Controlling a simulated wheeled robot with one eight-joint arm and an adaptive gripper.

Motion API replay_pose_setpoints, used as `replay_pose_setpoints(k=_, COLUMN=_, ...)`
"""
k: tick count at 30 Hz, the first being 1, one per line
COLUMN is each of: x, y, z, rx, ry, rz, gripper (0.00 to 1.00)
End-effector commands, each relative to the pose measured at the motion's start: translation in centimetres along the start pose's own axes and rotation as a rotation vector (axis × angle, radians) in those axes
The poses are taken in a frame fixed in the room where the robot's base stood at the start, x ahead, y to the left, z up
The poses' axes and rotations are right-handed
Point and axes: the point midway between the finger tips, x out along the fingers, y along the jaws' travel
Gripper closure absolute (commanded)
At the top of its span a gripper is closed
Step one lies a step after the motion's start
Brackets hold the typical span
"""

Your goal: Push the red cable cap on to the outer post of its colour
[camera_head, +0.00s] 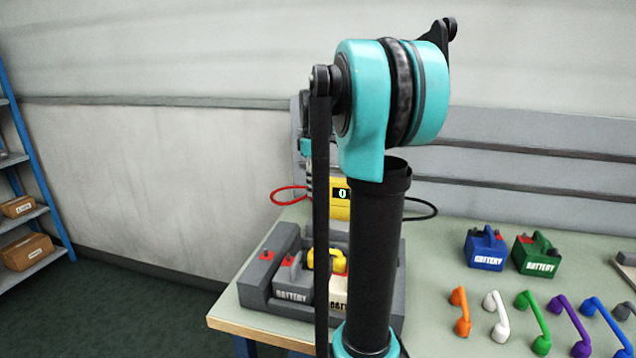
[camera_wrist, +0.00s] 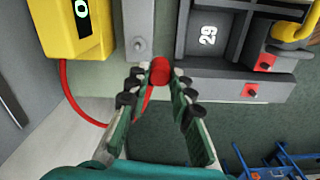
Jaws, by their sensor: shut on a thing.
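The red cable cap (camera_wrist: 160,71) is between the fingertips of my gripper (camera_wrist: 158,82) in the wrist view. My gripper is shut on it. The red cable (camera_wrist: 74,100) curves from the cap area toward the yellow unit, and it also shows in the head view (camera_head: 288,187). A red-marked post (camera_wrist: 251,91) stands on the outer wall of the grey tray, right of and below the cap, apart from it. In the head view this outer red mark (camera_head: 267,254) is on the tray's left end.
The grey tray (camera_head: 253,286) holds a grey battery (camera_head: 292,280) with a red terminal and a yellow link (camera_head: 326,261). A yellow unit (camera_wrist: 80,22) stands beside it. Blue (camera_head: 485,248) and green (camera_head: 537,256) batteries and several coloured links lie right on the bench.

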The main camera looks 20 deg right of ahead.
Motion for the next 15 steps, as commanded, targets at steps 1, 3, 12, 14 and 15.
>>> replay_pose_setpoints(k=1, x=0.0, y=-0.8, z=0.1, rx=-0.001, ry=0.0, rz=0.0, gripper=1.0)
replay_pose_setpoints(k=3, x=0.0, y=-1.8, z=0.2, rx=-0.001, ry=0.0, rz=0.0, gripper=1.0)
replay_pose_setpoints(k=12, x=0.0, y=-6.1, z=0.7, rx=-0.003, ry=0.0, rz=0.0, gripper=1.0)
replay_pose_setpoints(k=14, x=0.0, y=-7.0, z=0.8, rx=-0.001, ry=0.0, rz=0.0, gripper=1.0)
replay_pose_setpoints(k=15, x=0.0, y=-7.5, z=0.8, rx=-0.001, ry=0.0, rz=0.0, gripper=1.0)
